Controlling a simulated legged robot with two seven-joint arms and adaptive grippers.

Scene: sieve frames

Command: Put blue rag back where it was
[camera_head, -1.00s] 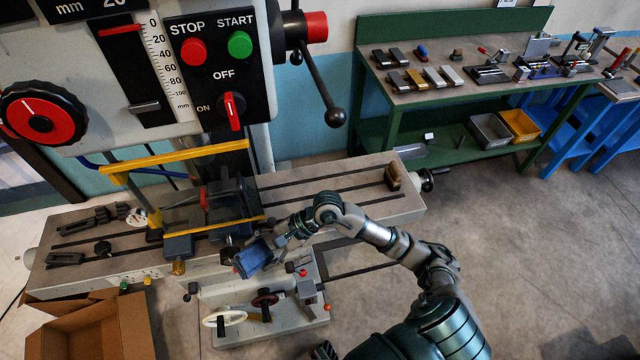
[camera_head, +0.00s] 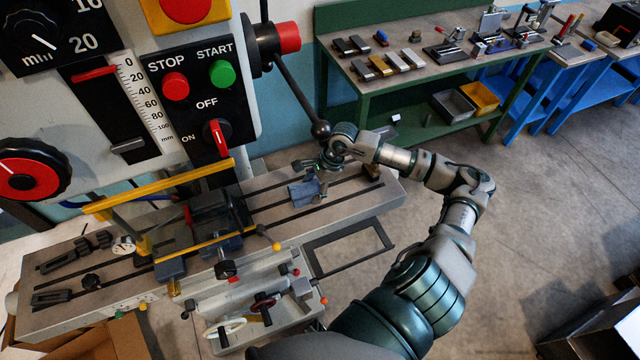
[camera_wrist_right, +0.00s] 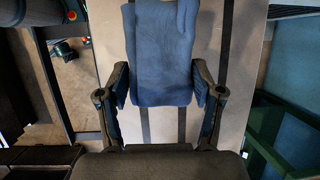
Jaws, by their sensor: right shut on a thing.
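The blue rag (camera_head: 304,192) is at the right half of the grey slotted machine table (camera_head: 290,222), to the right of the dark vise. My right gripper (camera_head: 320,172) is shut on the rag. In the right wrist view the rag (camera_wrist_right: 160,55) lies between the two fingers (camera_wrist_right: 160,88) and spreads beyond them, with the slotted table behind it. I cannot tell whether the rag touches the table. My left gripper is not in view.
The dark vise (camera_head: 215,215) is left of the rag. A black lever with a ball end (camera_head: 321,129) hangs close to my right wrist. A brown block (camera_head: 373,171) sits at the table's right end. A green workbench (camera_head: 400,80) stands behind.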

